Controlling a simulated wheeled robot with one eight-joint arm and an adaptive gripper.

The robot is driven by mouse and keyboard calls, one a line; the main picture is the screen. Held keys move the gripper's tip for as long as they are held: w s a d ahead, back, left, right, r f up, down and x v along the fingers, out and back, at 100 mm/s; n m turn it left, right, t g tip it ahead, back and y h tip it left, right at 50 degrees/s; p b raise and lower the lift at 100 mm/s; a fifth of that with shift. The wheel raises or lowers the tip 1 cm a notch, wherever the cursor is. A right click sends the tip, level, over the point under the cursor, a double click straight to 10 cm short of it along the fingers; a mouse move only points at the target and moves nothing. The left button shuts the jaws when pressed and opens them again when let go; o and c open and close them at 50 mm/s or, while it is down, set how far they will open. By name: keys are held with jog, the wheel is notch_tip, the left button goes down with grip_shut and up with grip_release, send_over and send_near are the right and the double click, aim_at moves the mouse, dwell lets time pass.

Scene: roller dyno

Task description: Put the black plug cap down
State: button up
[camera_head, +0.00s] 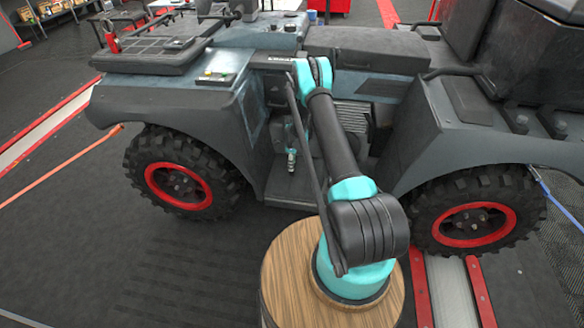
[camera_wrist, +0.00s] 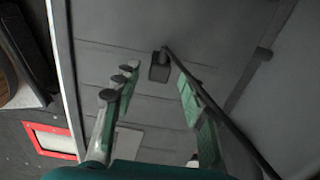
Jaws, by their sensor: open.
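A small dark block-shaped piece (camera_wrist: 159,72), which looks like the black plug cap, shows just past my fingertips in the wrist view. It appears to lie on or against a grey panelled surface. My gripper (camera_wrist: 153,82) is open, its two green-and-grey fingers apart with nothing clearly held between them. A thin dark cord or rod runs from near the piece along the right finger. In the head view my gripper (camera_head: 292,160) points down into the recess in the vehicle's side. The cap cannot be made out there.
The large grey vehicle (camera_head: 130,95) has black tyres with red rims, left (camera_head: 178,186) and right (camera_head: 475,222). A grey step (camera_head: 290,185) lies below the recess. An orange cord (camera_head: 60,170) crosses the floor at left. The floor at lower left is clear.

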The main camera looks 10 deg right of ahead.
jog(key=s+d+r+n+t, duration=0.1)
jog(key=s+r+n, duration=0.2)
jog(key=r, duration=0.8)
jog(key=s+r+n, duration=0.2)
jog(key=s+r, duration=0.1)
jog(key=r, duration=0.9)
jog(key=s+d+r+n+t, duration=0.1)
jog(key=s+d+r+n, duration=0.1)
jog(key=s+r+n, duration=0.65)
jog(key=s+r+n+t, duration=0.1)
jog(key=s+r+n, duration=0.2)
jog(key=s, duration=1.1)
jog(key=s+r+n+t, duration=0.1)
jog(key=s+r+n, duration=0.2)
jog(key=s, duration=1.1)
jog(key=shift+d+n, duration=0.45)
jog(key=shift+n, duration=0.6)
